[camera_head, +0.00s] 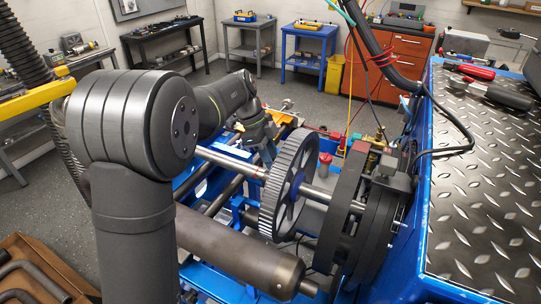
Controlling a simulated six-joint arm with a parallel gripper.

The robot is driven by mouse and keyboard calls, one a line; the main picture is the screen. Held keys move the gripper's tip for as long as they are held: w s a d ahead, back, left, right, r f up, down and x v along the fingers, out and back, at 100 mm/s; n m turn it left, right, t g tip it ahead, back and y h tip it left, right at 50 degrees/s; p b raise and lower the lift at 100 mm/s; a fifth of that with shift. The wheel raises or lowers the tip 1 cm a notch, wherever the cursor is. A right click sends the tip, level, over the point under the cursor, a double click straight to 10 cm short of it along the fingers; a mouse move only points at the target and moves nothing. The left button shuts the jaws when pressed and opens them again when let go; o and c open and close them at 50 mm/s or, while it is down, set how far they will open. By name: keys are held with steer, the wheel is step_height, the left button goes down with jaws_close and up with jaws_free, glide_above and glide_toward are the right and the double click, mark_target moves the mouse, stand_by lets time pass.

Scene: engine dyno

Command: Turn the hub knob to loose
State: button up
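A grey toothed wheel (281,187) sits on a steel shaft (232,162) in the middle of the blue-framed dyno. Its dark spoked centre (296,185) shows, but I cannot make out a knob or a loose mark there. A small red-topped cylinder (325,164) stands just behind the wheel; I cannot tell whether it is the hub knob. The end of my arm, with my gripper (266,150), reaches down behind the shaft, left of the wheel. Its fingers are too small and too hidden to tell whether they are open or hold anything.
A dark disc assembly (362,215) stands right of the wheel, with hoses and cables above. A thick grey cylinder (240,252) lies in front. A diamond-plate bench (482,190) with red-handled tools (477,71) is at right. A brown box (28,262) with pipes sits lower left.

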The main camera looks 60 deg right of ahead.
steer(key=shift+n+h, duration=0.4)
steer(key=shift+n, duration=0.5)
steer(key=o, duration=1)
steer(key=v, duration=1.7)
steer(key=shift+r, duration=0.25)
steer(key=shift+s+f, duration=0.1)
steer(key=shift+f, duration=0.05)
steer(key=x, duration=1.7)
steer(key=shift+f, duration=0.15)
